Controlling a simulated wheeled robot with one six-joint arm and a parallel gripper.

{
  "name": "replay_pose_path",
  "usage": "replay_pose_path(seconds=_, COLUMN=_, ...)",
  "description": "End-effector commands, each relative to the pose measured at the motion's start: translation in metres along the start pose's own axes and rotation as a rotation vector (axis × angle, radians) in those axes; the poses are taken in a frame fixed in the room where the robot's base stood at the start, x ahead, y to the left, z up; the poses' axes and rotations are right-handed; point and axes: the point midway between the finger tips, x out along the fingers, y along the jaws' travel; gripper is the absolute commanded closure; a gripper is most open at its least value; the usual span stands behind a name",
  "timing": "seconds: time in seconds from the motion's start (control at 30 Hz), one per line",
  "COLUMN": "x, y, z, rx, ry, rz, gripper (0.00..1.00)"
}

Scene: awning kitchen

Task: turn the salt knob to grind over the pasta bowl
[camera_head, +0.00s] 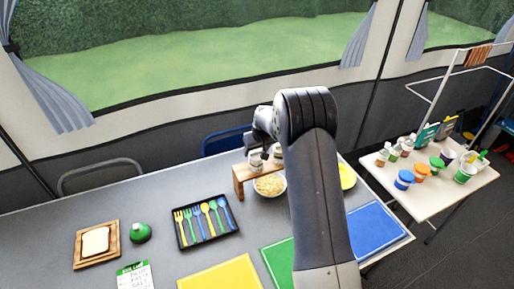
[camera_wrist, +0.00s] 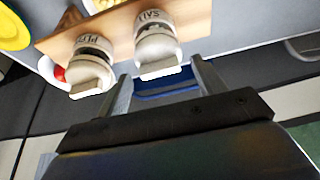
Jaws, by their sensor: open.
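The salt grinder (camera_wrist: 154,32), labelled SALT, hangs in a wooden rack (camera_wrist: 195,20) in the wrist view. Its pale knob (camera_wrist: 157,60) lies just ahead of and between the fingertips of my gripper (camera_wrist: 163,75). My gripper is open, and its jaws do not press on the knob. The pepper grinder (camera_wrist: 92,58) hangs beside the salt, outside the left finger. In the head view, the wooden rack (camera_head: 240,180) stands over the table, with the pasta bowl (camera_head: 269,186) below the grinders. My arm hides part of the rack, and my fingers are hard to make out there.
A black cutlery tray (camera_head: 206,222), a green round container (camera_head: 140,232) and a bread board (camera_head: 81,250) lie to the left. A yellow plate (camera_head: 347,177) and blue mat (camera_head: 375,228) lie right. A side table (camera_head: 425,200) holds several jars.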

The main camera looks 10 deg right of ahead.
Motion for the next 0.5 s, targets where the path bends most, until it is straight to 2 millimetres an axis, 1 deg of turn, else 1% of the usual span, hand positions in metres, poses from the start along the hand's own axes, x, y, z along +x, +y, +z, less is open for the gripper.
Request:
replay_pose_path(seconds=0.33, x=0.0029, y=-0.0001, z=0.0003, rx=0.0, ry=0.0, rz=0.0, gripper=0.35)
replay_pose_path(seconds=0.5, x=0.0028, y=-0.0001, z=0.0004, rx=0.0, ry=0.0, rz=0.0, gripper=0.49)
